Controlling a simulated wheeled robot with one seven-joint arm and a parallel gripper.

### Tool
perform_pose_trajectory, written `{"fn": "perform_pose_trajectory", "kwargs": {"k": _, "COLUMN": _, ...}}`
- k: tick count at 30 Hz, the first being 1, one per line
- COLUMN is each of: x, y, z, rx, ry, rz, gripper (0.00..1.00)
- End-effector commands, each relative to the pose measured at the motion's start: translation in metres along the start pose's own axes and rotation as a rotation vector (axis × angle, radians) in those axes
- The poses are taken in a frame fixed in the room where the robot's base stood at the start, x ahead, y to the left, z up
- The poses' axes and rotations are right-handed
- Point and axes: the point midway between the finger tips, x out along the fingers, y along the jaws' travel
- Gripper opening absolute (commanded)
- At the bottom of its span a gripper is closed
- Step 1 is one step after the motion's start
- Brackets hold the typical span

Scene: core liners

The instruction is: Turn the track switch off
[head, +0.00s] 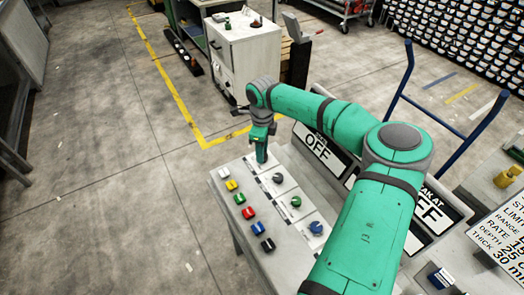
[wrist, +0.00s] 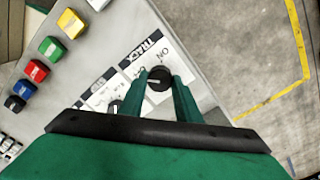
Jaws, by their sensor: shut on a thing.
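The track switch (wrist: 158,77) is a round black knob with a pale pointer line, beside the printed words TRACK and ON in the wrist view. My gripper (wrist: 160,84) has one green finger on each side of this knob and is shut on it. Part of another label is covered by a finger, and I cannot tell clearly which mark the pointer faces. In the head view my gripper (head: 261,158) reaches down to the far end of the sloping control panel (head: 243,218), and hides the track switch there.
Grey (head: 278,178), green (head: 295,201) and blue (head: 316,229) knobs sit nearer on the panel. A row of coloured buttons, including a yellow one (head: 231,185), runs along its left side. An OFF sign (head: 318,149) stands behind. Open floor lies left.

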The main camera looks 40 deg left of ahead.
Motion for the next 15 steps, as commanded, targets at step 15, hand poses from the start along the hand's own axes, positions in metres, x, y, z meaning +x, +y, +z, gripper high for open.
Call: {"fn": "perform_pose_trajectory", "kwargs": {"k": 15, "x": -0.001, "y": -0.0008, "z": -0.0003, "rx": -0.052, "ry": 0.0, "rz": -0.002, "gripper": 0.08}}
